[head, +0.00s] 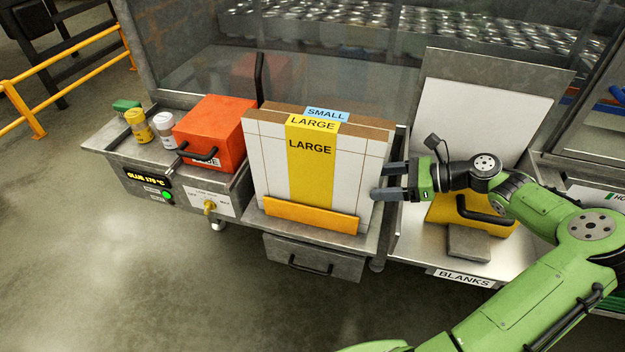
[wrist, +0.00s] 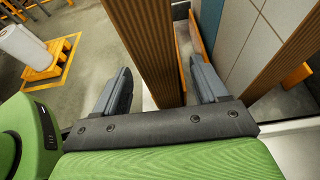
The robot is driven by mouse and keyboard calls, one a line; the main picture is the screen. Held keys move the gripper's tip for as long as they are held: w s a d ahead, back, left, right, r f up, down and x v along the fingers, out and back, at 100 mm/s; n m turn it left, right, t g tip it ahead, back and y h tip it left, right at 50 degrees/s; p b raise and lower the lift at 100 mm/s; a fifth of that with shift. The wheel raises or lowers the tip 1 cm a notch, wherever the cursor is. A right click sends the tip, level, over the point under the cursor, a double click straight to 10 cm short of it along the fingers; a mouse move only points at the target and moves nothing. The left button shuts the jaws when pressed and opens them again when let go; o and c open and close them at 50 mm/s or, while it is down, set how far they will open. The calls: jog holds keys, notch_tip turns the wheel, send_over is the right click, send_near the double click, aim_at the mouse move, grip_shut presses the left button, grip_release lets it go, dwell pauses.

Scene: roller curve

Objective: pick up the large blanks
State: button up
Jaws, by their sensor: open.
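The large blanks (head: 266,165) stand upright as a white stack with a yellow LARGE band, behind an orange lip at the front of the steel stand. The small blanks (head: 326,113), with a blue SMALL label, stand just behind them. My gripper (head: 382,182) is open at the right edge of the large blanks. In the wrist view, the brown corrugated edge of the large blanks (wrist: 148,45) lies between the two open fingers of my gripper (wrist: 163,85), with gaps beside it. Another corrugated stack (wrist: 285,50), seemingly the small blanks, is outside the right finger.
An orange glue box (head: 212,130) and two small bottles stand left of the stack. A tray labelled BLANKS (head: 415,250) with a white backboard (head: 470,120) is on the right, under my arm. Glass panels stand behind. Open floor (head: 150,280) lies in front.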

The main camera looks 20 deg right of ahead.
aim_at(360, 183)
jog(key=b+x, duration=0.1)
jog(key=x, duration=0.5)
jog(key=shift+b, duration=0.35)
jog(key=shift+c, duration=0.7)
grip_shut()
